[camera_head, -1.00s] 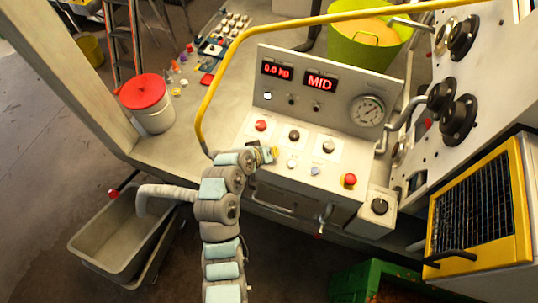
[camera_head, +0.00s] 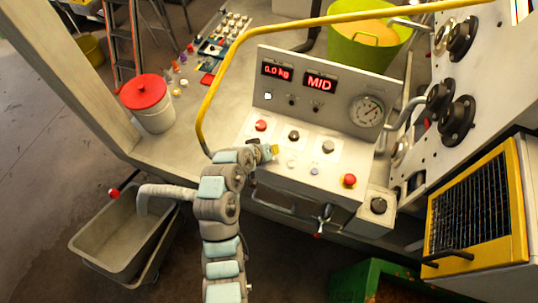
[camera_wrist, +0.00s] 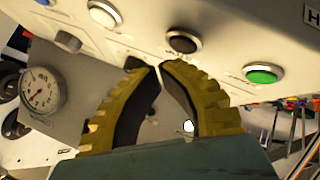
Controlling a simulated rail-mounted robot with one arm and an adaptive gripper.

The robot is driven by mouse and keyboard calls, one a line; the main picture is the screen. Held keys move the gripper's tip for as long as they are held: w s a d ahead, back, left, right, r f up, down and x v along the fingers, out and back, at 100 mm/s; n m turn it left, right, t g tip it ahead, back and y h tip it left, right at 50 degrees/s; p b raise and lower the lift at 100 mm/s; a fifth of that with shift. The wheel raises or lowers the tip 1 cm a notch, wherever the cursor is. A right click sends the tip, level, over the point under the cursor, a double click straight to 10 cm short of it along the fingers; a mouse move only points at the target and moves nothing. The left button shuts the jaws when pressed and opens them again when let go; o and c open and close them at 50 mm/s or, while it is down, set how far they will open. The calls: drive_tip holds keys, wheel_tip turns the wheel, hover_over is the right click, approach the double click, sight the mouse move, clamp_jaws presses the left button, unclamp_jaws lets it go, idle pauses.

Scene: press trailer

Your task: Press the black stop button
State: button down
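A black button (camera_wrist: 183,42) with a silver ring sits between a white button (camera_wrist: 104,14) and a green button (camera_wrist: 263,74) in the wrist view. My gripper (camera_wrist: 155,66) has yellow ribbed fingers, with the tips drawn together and nothing seen held. In this view its tips lie just below and left of the black button; contact is not clear. In the head view my gripper (camera_head: 273,151) is at the left part of the control panel (camera_head: 270,188). A dark round control (camera_head: 294,135) shows there; I cannot tell whether it is the same button.
The panel also carries a red control (camera_head: 261,125), a grey control (camera_head: 328,147), a red mushroom button (camera_head: 349,180), and a gauge (camera_head: 367,111). The display (camera_head: 320,82) reads MID. A yellow rail (camera_head: 212,90) arches behind my arm. A red-lidded bucket (camera_head: 147,103) stands left.

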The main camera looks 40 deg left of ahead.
drive_tip(key=shift+r+p, duration=1.15)
drive_tip(key=shift+r, duration=1.35)
